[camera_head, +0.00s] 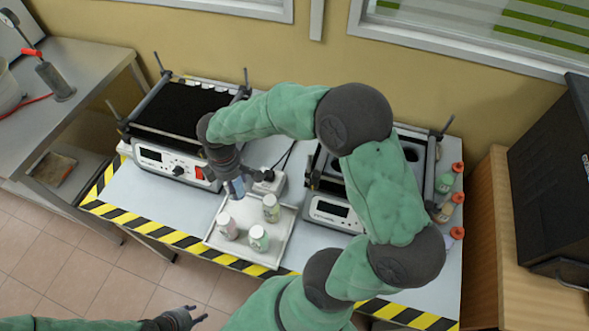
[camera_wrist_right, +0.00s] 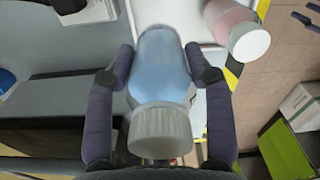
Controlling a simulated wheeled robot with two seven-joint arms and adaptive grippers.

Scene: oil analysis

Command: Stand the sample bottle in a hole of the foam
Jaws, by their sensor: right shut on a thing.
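The sample bottle (camera_wrist_right: 162,65), blue with a pale grey ribbed cap, is between the fingers of my right gripper (camera_wrist_right: 165,70). In the head view, the right gripper (camera_head: 236,178) is shut on this bottle (camera_head: 237,188), holding it above the back left of the white tray. Foam holes are hard to make out: the right-hand machine (camera_head: 333,210) has a grey top with dark round openings (camera_head: 410,154), mostly hidden by my right arm. The left-hand machine has a flat black top (camera_head: 180,107). My left gripper (camera_head: 199,312) is low at the bottom edge, empty, its fingers apart.
The white tray (camera_head: 280,255) holds three capped bottles, including a pink one (camera_head: 227,227), also in the wrist view (camera_wrist_right: 238,28). A power strip (camera_head: 268,182) lies between the machines.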

